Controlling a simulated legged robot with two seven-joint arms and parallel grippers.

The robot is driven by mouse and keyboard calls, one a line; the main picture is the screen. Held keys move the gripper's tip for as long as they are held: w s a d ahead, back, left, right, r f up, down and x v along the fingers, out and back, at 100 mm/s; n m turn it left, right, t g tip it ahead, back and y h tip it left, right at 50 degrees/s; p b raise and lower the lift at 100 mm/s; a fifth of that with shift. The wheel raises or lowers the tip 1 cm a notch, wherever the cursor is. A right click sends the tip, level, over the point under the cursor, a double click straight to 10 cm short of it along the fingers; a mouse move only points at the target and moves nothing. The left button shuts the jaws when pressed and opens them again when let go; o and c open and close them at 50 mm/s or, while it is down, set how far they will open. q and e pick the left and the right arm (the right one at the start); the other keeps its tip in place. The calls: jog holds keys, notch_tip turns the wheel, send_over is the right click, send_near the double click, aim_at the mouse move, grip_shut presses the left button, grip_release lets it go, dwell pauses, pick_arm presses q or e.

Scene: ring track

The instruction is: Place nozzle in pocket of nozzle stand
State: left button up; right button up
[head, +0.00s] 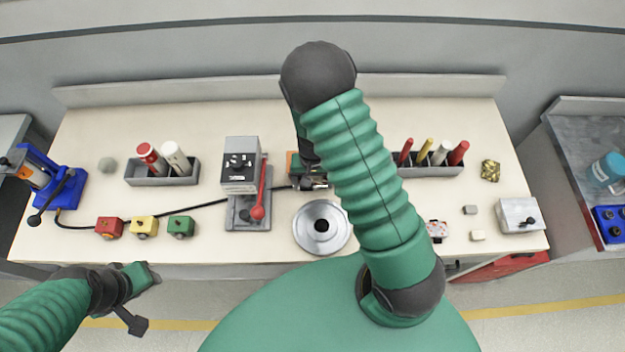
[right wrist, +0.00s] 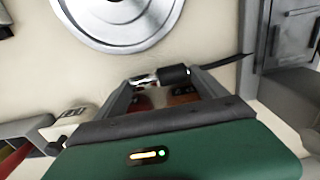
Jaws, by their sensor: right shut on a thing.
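My right gripper (head: 312,184) is over the table's middle, just behind the round silver disc, partly hidden by my arm. In the right wrist view its two fingers (right wrist: 164,80) are shut on the nozzle (right wrist: 174,76), a short black cylinder with a shiny metal end. A black hose (head: 205,203) runs to it from the left.
A grey press with a red lever (head: 257,212) stands left of the right gripper. The silver disc (head: 321,227) lies in front. Racks of cylinders (head: 162,174) and markers (head: 430,170) stand at both sides. Several small colored blocks (head: 144,227) line the front left. A blue device (head: 62,185) is far left.

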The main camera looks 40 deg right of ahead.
jog(key=o, duration=1.3)
jog(key=shift+o, duration=1.3)
jog(key=shift+d, duration=0.15)
jog(key=shift+r, duration=0.15)
